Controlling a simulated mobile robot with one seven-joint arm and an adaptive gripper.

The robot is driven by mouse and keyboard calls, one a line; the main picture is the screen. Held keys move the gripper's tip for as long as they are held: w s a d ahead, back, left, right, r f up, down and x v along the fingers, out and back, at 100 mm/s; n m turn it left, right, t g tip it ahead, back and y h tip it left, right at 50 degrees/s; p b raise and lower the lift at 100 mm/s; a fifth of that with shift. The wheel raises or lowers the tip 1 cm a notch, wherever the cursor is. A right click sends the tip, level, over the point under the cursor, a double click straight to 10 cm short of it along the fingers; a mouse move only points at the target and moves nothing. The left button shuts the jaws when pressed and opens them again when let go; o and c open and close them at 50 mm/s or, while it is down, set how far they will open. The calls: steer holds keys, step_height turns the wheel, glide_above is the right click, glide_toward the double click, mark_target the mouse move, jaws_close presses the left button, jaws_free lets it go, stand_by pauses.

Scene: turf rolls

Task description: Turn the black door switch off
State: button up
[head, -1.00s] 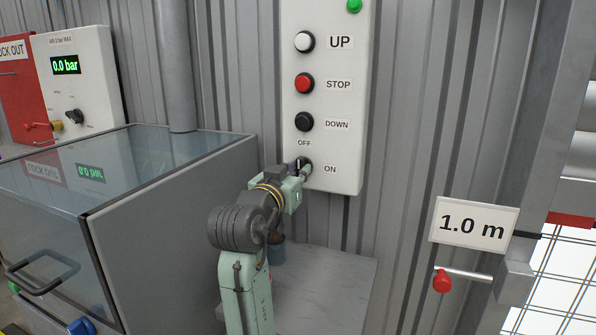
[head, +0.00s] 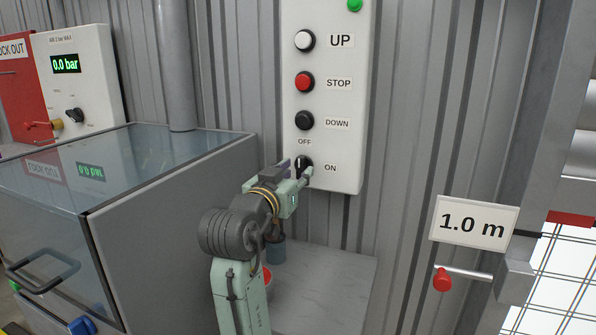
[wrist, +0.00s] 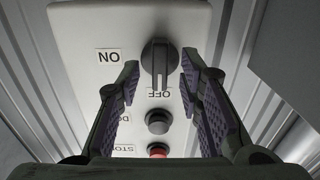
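The black door switch (head: 303,162) is a round rotary knob low on the white control panel (head: 345,110), with OFF printed above it and ON to its right. In the wrist view, which is upside down, the knob (wrist: 158,62) stands straight, its pale pointer line aimed at the OFF label. My gripper (head: 296,171) is open in front of the switch. In the wrist view its fingertips (wrist: 160,65) stand to the left and right of the knob, with a visible gap on each side. Nothing is held.
White UP, red STOP and black DOWN buttons (head: 304,120) sit above the switch. A glass-topped cabinet (head: 150,170) stands close on the left of my arm. Corrugated wall is behind.

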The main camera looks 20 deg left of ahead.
steer(key=s, duration=1)
steer(key=shift+a, duration=0.15)
